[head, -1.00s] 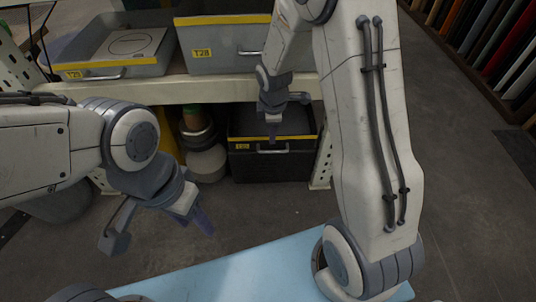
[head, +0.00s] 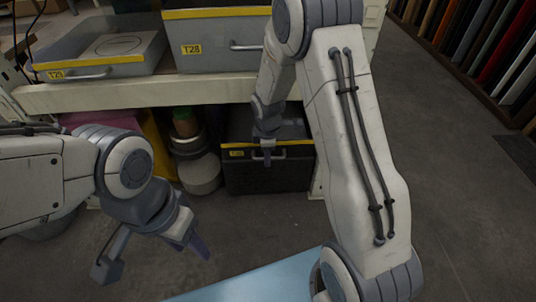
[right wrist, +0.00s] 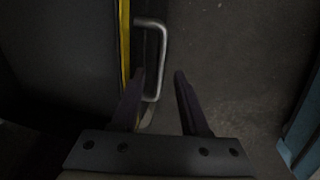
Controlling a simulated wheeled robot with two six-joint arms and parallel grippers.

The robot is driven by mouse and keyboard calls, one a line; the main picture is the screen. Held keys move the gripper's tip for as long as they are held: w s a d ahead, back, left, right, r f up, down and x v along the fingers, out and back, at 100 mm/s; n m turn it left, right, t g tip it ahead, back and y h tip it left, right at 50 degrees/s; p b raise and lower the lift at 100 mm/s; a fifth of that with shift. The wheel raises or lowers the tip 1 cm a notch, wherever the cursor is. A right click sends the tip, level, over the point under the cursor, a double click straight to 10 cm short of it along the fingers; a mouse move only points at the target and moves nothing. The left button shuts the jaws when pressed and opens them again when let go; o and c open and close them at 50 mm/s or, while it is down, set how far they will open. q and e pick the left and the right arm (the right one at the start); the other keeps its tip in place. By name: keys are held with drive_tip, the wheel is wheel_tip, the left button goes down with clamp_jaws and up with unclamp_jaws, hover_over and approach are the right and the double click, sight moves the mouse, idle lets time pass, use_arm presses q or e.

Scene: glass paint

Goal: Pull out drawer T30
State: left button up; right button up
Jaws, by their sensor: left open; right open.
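The low dark drawer (head: 265,176) with a yellow top edge sits under the shelf, its small yellow label too blurred to read. Its silver handle (head: 281,157) is on the front; the handle also shows in the right wrist view (right wrist: 162,62). My right gripper (head: 267,158) is open at this handle. In the right wrist view, the handle bar lies between the two open fingertips (right wrist: 160,73); I cannot tell whether they touch it. The drawer looks shut. My left gripper (head: 152,262) is open and empty over the floor at lower left.
On the shelf (head: 140,94) above stand a grey drawer T28 (head: 215,48) and a grey tray T29 (head: 100,52). Round containers (head: 200,172) stand left of the low drawer. Bare floor (head: 430,190) lies to the right, with upright coloured panels (head: 480,45) beyond.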

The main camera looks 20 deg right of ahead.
clamp_jaws()
idle(1.2)
